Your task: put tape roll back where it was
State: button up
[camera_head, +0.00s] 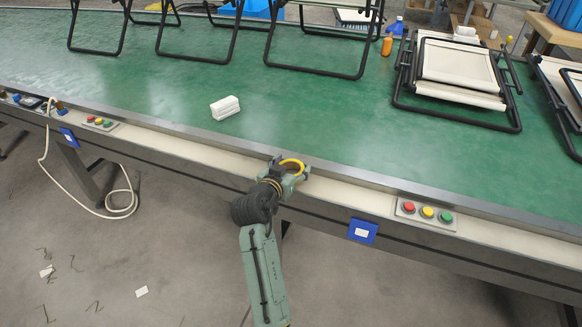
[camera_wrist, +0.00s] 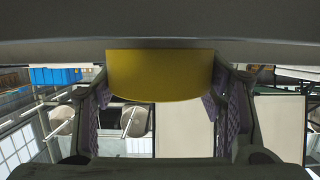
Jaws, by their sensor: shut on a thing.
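The tape roll (camera_head: 292,163) is a yellow ring held at the tip of my gripper (camera_head: 288,172) in the head view. In the wrist view, the yellow tape roll (camera_wrist: 160,75) fills the upper middle, between the two purple-padded fingers of my gripper (camera_wrist: 160,105). The gripper is shut on it. In the head view, the gripper and roll appear at the near edge of the green work surface (camera_head: 330,130). The far side of the roll is partly hidden, and its exact height over the edge cannot be told.
A white stacked block (camera_head: 225,107) lies on the green surface to the left. Black folding frames (camera_head: 315,72) stand at the back, and a folded lounger (camera_head: 457,70) lies right. An orange bottle (camera_head: 387,45) stands behind. Button panels (camera_head: 427,213) line the front rail. The middle surface is clear.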

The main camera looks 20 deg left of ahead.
jog(key=shift+f+b, duration=0.55)
jog(key=shift+f, duration=0.05)
jog(key=o, duration=1.3)
